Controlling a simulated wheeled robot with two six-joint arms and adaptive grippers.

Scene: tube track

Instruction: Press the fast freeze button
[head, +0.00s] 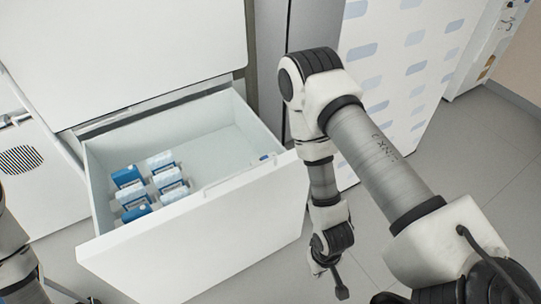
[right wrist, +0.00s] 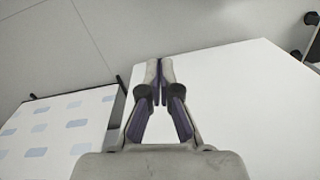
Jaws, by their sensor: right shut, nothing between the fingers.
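A white freezer-like cabinet (head: 130,45) has its lower drawer (head: 215,235) pulled open. I cannot make out a fast freeze button in either view. My right gripper (head: 336,284) hangs low, to the right of the drawer's front panel and apart from it in the head view. In the right wrist view my right gripper (right wrist: 159,64) has its fingertips together with nothing between them. A broad white panel (right wrist: 240,100) lies beyond the fingers there. Part of my left arm shows at the lower left of the head view, but its gripper is out of the picture.
Several blue and white boxes (head: 130,178) sit inside the open drawer, which juts out over the floor. A tall white cabinet with light blue patches (head: 405,60) stands at the back right. Grey tiled floor (head: 470,150) is clear on the right.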

